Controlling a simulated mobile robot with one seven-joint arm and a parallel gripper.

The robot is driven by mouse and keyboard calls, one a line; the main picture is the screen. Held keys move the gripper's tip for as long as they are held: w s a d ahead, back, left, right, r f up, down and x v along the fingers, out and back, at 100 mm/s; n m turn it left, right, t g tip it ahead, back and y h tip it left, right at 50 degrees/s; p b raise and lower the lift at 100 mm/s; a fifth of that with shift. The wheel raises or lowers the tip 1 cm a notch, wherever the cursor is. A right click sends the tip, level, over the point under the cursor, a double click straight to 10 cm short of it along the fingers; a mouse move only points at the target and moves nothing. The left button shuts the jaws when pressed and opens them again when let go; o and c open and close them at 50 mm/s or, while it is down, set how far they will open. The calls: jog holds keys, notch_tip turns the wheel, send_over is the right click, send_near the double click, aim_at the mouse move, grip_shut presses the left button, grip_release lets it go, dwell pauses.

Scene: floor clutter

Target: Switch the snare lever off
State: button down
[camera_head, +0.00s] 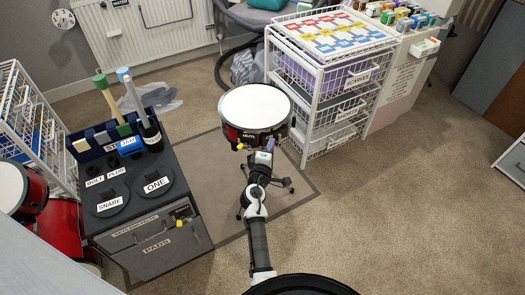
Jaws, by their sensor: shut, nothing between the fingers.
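A snare drum (256,107) with a white head and a red shell stands on a low stand in the middle of the camera_head view. My arm reaches up from the bottom, and my gripper (268,146) is at the near right side of the drum's shell, close to it. The gripper is shut and holds nothing. Whether it touches the drum cannot be told. A small yellow part (240,146) shows on the near side of the shell. The snare lever itself is too small to make out, and its position cannot be told.
A dark cabinet (176,249) with labelled pads and sticks stands on the left. A white wire drawer rack (312,92) stands close to the drum's right. The drum's stand is on a grey-brown mat (205,165). Open carpet (400,215) lies to the right.

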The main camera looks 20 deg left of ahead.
jog(key=shift+w+d, duration=0.25)
jog(key=shift+w, duration=0.1)
